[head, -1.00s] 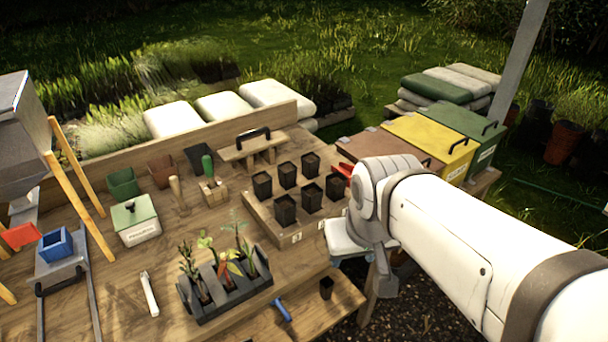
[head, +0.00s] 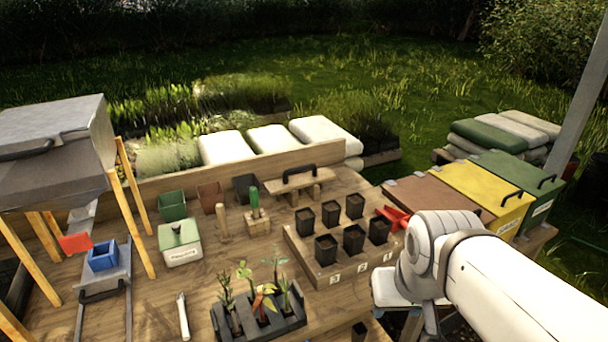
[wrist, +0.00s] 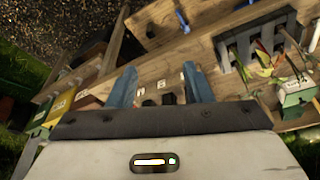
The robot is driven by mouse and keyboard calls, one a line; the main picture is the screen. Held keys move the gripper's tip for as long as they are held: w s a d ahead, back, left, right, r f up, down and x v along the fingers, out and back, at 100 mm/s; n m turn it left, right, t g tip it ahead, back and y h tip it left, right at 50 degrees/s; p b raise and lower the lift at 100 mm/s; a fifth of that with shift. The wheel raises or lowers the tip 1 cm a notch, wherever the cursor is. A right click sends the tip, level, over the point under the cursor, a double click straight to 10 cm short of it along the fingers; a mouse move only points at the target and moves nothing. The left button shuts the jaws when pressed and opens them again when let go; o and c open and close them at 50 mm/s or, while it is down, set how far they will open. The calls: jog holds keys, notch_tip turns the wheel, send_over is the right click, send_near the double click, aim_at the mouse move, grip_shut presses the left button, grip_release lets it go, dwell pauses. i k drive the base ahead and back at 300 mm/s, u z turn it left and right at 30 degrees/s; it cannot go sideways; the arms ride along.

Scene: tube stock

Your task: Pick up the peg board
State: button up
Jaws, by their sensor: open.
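The peg board looks to be the wooden board (head: 302,182) with a black arched handle (head: 299,171) on top and short pegs or legs below. It stands upright on the bench's back part in the head view, behind the numbered pot tray. I cannot make it out in the wrist view. My gripper (wrist: 162,88) shows in the wrist view with two blue-grey fingers apart and nothing held. It points toward the tray's numbered edge.
The numbered tray (head: 305,265) holds several black pots in front of the peg board. A red scoop (head: 393,217) lies beside it. A green-handled tool in a wooden block (head: 257,221) and a green-lidded box (head: 180,244) stand left. Seedlings fill a dark rack (head: 282,328). Lidded bins stand right.

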aim_at(277, 187)
jog(key=u, duration=2.25)
jog(key=k, duration=1.35)
jog(key=z, duration=1.35)
jog(key=i, duration=1.65)
jog(key=z, duration=0.05)
